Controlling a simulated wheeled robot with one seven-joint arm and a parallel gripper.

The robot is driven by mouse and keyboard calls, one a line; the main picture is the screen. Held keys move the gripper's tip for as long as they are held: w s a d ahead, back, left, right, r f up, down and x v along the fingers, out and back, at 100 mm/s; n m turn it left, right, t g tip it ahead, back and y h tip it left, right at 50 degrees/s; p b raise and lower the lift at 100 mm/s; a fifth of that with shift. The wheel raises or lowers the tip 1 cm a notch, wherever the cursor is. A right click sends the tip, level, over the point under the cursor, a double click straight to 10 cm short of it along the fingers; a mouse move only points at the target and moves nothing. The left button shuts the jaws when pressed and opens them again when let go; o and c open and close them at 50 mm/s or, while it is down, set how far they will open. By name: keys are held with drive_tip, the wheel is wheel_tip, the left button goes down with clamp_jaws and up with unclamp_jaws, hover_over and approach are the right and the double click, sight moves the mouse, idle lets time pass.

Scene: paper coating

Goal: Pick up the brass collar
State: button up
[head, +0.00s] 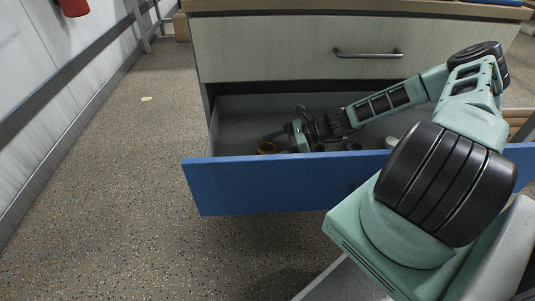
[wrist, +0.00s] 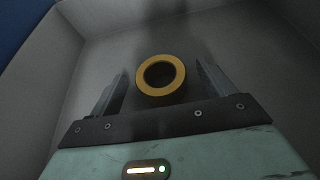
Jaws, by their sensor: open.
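The brass collar (wrist: 143,83) is a yellow ring with a dark hole, lying on the grey drawer floor in the wrist view. In the head view the collar (head: 266,147) shows small near the drawer's left end, just behind the blue front. My gripper (wrist: 160,82) is open, with one finger to the left of the collar and one to the right in the wrist view. The collar appears between the fingers, and neither finger clearly touches it. In the head view my gripper (head: 274,137) reaches down inside the open drawer beside the collar.
The open drawer has a blue front panel (head: 290,182) and grey inner walls (wrist: 52,68). A pale object (head: 391,142) and a few dark ones lie farther right in the drawer. A closed drawer with a handle (head: 367,54) is above. The speckled floor (head: 110,200) at left is mostly clear.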

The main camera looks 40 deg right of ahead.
drive_tip(key=shift+a, duration=0.1)
drive_tip(key=shift+c, duration=0.2)
drive_tip(key=c, duration=1.1)
